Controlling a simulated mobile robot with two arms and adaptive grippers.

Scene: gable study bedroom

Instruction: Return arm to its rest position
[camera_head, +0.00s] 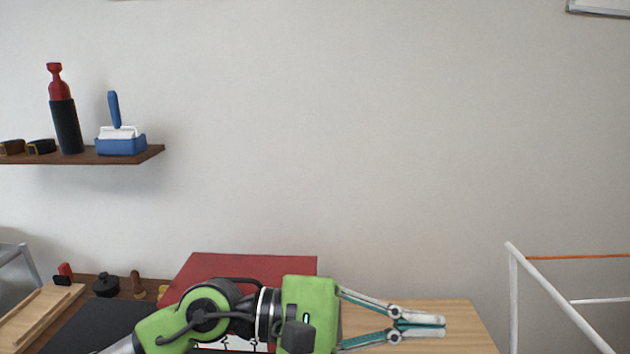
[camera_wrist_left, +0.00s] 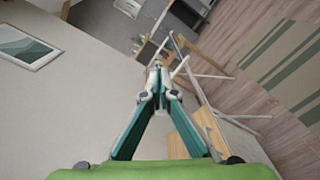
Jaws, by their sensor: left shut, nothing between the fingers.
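My left arm, green and grey, comes in from the lower left in the head view and stretches to the right. My left gripper (camera_head: 440,326) points right with its teal-lined fingers together and nothing between them. It is in front of the wooden desk top (camera_head: 462,341) and the red box (camera_head: 255,264). In the left wrist view the gripper's fingers (camera_wrist_left: 157,80) also meet at their tips. My right gripper is not in view.
A white-posted rail (camera_head: 514,300) stands right of the desk. A wooden tray (camera_head: 38,318) lies at lower left. The wall area above the arm is clear.

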